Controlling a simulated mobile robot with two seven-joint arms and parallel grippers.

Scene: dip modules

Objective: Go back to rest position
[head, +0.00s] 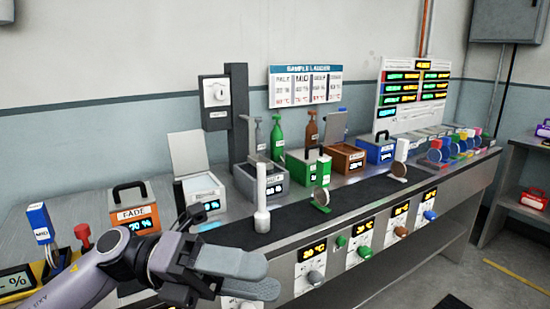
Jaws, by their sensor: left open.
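My left gripper (262,277) is at the lower middle of the head view, in front of the bench edge. Its two grey fingers are apart and I see nothing held between them. My left arm comes in from the lower left, over the front of the bench. A white upright stick-like tool (262,203) stands on the dark mat just behind the fingers, apart from them in the picture. My right gripper is not in view.
The bench holds a dark mat (350,199), an orange FADE box (134,217), a green box (307,171), a brown box (345,158) and a blue box (379,150). Knobs and displays line the front panel. A shelf (528,170) stands at right; floor there is partly clear.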

